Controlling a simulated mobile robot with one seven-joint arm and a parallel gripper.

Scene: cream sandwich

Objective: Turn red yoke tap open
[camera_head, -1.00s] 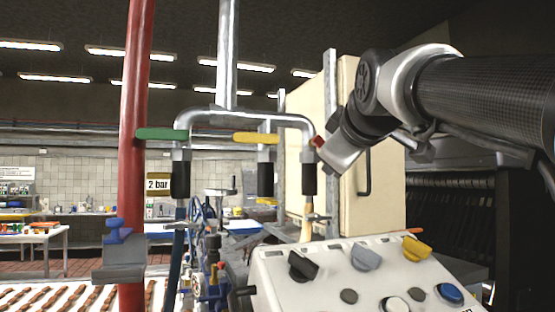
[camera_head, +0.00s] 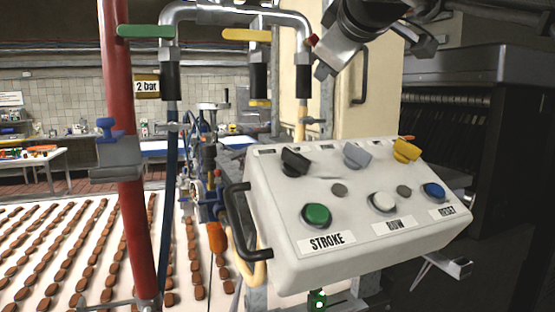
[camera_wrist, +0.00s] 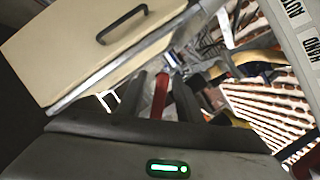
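The red yoke tap lever (camera_head: 312,41) sits at the right outlet of the metal yoke pipe in the head view, mostly hidden behind my gripper (camera_head: 325,66). Only a small red end shows. In the wrist view the red lever (camera_wrist: 160,96) lies between the two dark fingers of my gripper (camera_wrist: 160,100). The fingers stand apart, with a narrow gap beside the lever; contact cannot be made out. The green lever (camera_head: 146,31) and the yellow lever (camera_head: 246,35) on the same yoke point left.
A white control box (camera_head: 350,215) with knobs and buttons stands below the taps. A cream cabinet (camera_head: 375,90) is just behind my gripper. A red vertical pipe (camera_head: 127,160) stands at left, with a conveyor of brown bars (camera_head: 70,250) below.

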